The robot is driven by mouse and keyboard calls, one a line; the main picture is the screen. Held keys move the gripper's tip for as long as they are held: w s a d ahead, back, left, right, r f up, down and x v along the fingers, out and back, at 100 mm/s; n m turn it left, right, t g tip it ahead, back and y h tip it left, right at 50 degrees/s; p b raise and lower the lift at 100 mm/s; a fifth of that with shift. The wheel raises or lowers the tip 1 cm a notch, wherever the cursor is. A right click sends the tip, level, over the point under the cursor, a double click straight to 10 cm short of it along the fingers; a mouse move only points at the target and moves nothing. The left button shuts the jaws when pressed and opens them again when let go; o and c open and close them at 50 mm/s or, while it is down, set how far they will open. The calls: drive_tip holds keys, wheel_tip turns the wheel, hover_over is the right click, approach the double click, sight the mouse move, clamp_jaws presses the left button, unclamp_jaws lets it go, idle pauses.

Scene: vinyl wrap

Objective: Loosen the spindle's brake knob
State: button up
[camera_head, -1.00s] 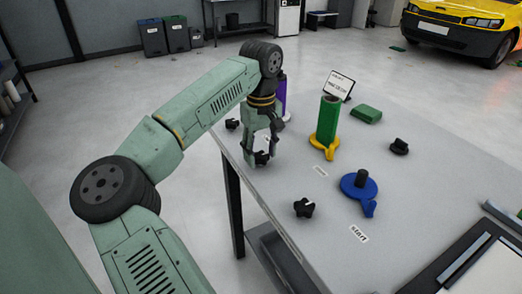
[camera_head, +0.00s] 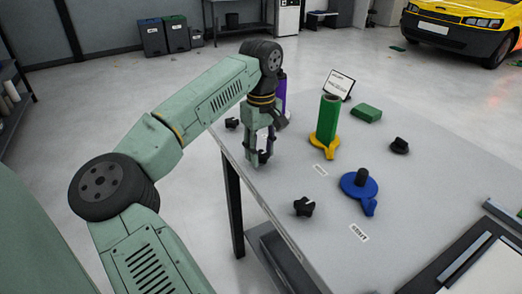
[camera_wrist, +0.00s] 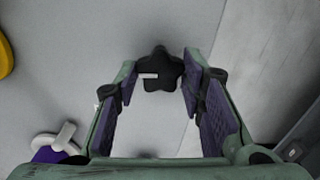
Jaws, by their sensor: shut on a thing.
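My gripper (camera_head: 265,157) points down at the left edge of the table, its fingers closed on a black star-shaped knob. In the wrist view the star knob (camera_wrist: 158,72) sits between the fingertips of my gripper (camera_wrist: 160,82), and the pads hide its sides. A purple roll (camera_head: 282,88) on a white base stands just behind my gripper, partly hidden by it. A green roll (camera_head: 327,120) stands upright on a yellow base (camera_head: 325,146). A blue base (camera_head: 358,187) carries a bare black post (camera_head: 362,175). Other black knobs stand at the front (camera_head: 303,207), right (camera_head: 399,146) and left (camera_head: 232,123).
A green block (camera_head: 367,114) and a sign (camera_head: 338,85) stand behind the green roll. Small labels (camera_head: 358,233) lie on the grey table (camera_head: 420,200). A dark framed panel (camera_head: 480,270) lies at the front right. The table's left edge runs close under my gripper.

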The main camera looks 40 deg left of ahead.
drive_tip(key=n+b, duration=0.1)
drive_tip(key=n, duration=0.5)
drive_tip(key=n+b, duration=0.1)
drive_tip(key=n, duration=0.4)
drive_tip(key=shift+n, duration=0.4)
drive_tip(key=n+b, duration=0.1)
drive_tip(key=n, duration=0.4)
drive_tip(key=n+b, duration=0.1)
drive_tip(key=n, duration=0.4)
drive_tip(key=shift+n, duration=0.4)
drive_tip(key=o, duration=1.2)
drive_tip(key=shift+c, duration=0.2)
